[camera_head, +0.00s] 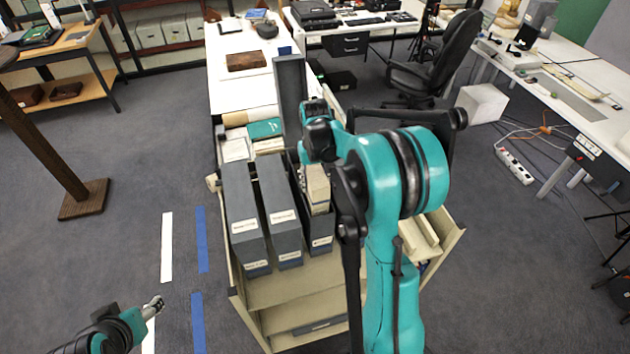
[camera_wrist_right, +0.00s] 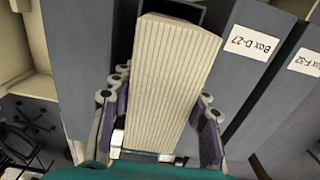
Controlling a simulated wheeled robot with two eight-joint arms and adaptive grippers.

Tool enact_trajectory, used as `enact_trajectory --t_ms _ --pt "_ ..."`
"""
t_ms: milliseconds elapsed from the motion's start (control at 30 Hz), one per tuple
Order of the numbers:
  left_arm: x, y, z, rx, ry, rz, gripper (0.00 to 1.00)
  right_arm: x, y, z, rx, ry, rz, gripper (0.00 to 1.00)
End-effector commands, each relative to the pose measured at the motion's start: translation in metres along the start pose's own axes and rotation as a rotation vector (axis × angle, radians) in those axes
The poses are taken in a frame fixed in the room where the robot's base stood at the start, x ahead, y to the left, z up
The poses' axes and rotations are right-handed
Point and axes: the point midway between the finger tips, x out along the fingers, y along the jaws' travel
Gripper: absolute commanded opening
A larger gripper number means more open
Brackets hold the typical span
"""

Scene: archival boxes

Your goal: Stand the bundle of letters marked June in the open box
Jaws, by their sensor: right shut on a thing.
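A cream bundle of letters (camera_head: 318,186) is upright at the mouth of the open grey box (camera_head: 320,236), its lower part hidden by the box front. No June mark is readable. My right gripper (camera_head: 318,148) comes from above and behind the bundle, its fingers mostly hidden in the head view. In the wrist view the right gripper (camera_wrist_right: 160,130) has its fingers on both sides of the bundle (camera_wrist_right: 165,75). How deep the bundle sits is unclear. My left gripper (camera_head: 153,306) is low at the left, away from the boxes; its finger gap is too small to judge.
Two closed grey boxes (camera_head: 243,215) (camera_head: 281,208) stand left of the open box on a cream cart (camera_head: 295,290). A tall grey panel (camera_head: 290,95) rises behind the open box. A long white table (camera_head: 228,75) lies beyond.

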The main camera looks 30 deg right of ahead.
Motion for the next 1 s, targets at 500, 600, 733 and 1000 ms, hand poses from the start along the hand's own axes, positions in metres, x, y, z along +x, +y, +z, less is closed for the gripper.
enact_trajectory --t_ms 500,600,733,1000 --pt "0.014 0.0 0.01 0.0 0.0 0.0 0.59 0.02 0.0 0.0 0.0 0.0 0.0 0.0" --pt "0.016 0.0 0.011 0.0 0.0 0.0 0.59 0.023 0.0 0.0 0.0 0.0 0.0 0.0" --pt "0.018 0.0 0.013 0.0 0.0 0.0 0.59 0.027 0.0 0.0 0.0 0.0 0.0 0.0" --pt "0.018 0.0 0.013 0.0 0.0 0.0 0.59 0.027 0.0 0.0 0.0 0.0 0.0 0.0"
